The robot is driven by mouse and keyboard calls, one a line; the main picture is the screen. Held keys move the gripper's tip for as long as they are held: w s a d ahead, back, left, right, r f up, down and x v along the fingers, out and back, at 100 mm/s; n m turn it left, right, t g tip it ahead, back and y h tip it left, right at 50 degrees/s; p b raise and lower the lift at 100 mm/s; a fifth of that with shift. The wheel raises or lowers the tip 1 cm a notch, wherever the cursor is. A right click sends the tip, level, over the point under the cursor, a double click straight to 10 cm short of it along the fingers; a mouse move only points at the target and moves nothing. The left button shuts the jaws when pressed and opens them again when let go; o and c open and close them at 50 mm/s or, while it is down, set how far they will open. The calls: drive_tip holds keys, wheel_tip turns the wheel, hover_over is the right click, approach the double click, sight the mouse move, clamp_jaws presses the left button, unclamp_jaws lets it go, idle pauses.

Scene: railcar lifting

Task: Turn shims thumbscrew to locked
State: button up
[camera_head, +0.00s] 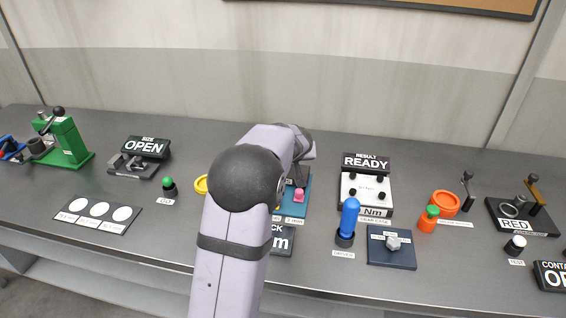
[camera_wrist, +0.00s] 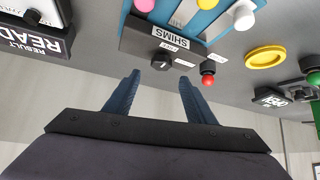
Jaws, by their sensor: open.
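Which label the thumbscrew is turned to I cannot tell. My gripper (camera_wrist: 159,79) is open, its two blue-grey fingers apart and empty. The thumbscrew appears in the gap between the fingers, just beyond the tips, and no contact shows. In the head view my arm covers the SHIMS panel, and the thumbscrew is hidden.
A red ball knob (camera_wrist: 208,77) stands close to the right fingertip in the wrist view. A blue panel with a pink knob (camera_head: 299,195) is beside my arm. A yellow ring (camera_wrist: 265,58) lies nearby. The READY display (camera_head: 366,161) and a blue handle (camera_head: 349,215) are to the right.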

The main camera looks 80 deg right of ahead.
drive_tip(key=shift+p+x, duration=1.4)
drive_tip(key=shift+x, duration=2.25)
drive_tip(key=shift+w, duration=0.1)
drive_tip(key=c, duration=1)
